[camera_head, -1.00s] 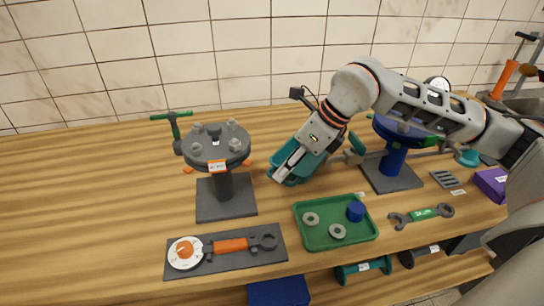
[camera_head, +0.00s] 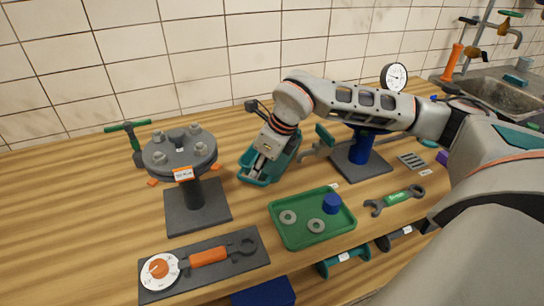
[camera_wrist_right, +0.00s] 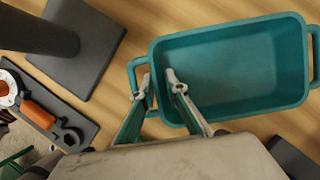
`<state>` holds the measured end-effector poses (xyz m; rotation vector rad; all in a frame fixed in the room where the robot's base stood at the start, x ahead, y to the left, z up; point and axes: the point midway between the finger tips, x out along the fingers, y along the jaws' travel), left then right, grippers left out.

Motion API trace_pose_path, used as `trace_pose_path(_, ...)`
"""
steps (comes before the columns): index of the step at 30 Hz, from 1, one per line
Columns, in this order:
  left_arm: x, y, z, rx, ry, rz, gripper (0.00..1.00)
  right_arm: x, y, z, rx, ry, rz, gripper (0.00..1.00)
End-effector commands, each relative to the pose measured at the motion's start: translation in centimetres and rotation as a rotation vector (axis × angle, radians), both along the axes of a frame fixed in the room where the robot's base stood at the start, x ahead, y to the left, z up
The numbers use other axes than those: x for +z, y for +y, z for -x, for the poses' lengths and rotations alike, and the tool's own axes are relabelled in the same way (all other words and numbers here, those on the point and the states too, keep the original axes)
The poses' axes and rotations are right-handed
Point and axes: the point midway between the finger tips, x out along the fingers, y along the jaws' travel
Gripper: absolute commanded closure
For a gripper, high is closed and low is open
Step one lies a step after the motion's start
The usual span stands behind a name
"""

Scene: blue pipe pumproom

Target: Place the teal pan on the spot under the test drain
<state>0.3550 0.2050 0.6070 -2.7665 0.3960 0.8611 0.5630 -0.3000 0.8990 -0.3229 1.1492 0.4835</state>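The teal pan (camera_wrist_right: 235,62), a rectangular tub with end handles, sits on the wooden bench in the head view (camera_head: 247,172), right of the grey flange stand. My right gripper (camera_wrist_right: 158,82) is at its left end in the wrist view. One finger is outside the wall by the handle, the other inside, with a gap wider than the wall between the tips. In the head view my right gripper (camera_head: 258,165) partly covers the pan. My left gripper is out of view.
The grey flange stand (camera_head: 180,152) is left of the pan. A green tray (camera_head: 290,238) with rings and a blue cap is in front. A blue-bodied stand (camera_head: 362,148) is to the right. A tool board (camera_head: 215,270) lies at the front left.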

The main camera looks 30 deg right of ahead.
Motion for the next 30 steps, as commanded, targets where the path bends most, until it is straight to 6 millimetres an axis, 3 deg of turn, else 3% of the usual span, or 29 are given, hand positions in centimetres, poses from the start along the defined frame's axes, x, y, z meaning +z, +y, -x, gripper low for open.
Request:
trace_pose_path(5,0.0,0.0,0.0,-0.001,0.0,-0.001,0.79,0.0,0.0,-0.1,0.0,-0.001,-0.001,0.86)
trace_pose_path(8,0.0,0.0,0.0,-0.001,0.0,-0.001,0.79,0.0,0.0,-0.1,0.0,-0.001,-0.001,1.0)
trace_pose_path(23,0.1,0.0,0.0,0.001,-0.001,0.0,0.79,0.1,0.1,0.0,-0.001,0.001,-0.001,1.0)
trace_pose_path(30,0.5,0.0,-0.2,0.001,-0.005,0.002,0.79,2.3,0.1,-0.1,-0.001,-0.002,-0.003,1.0)
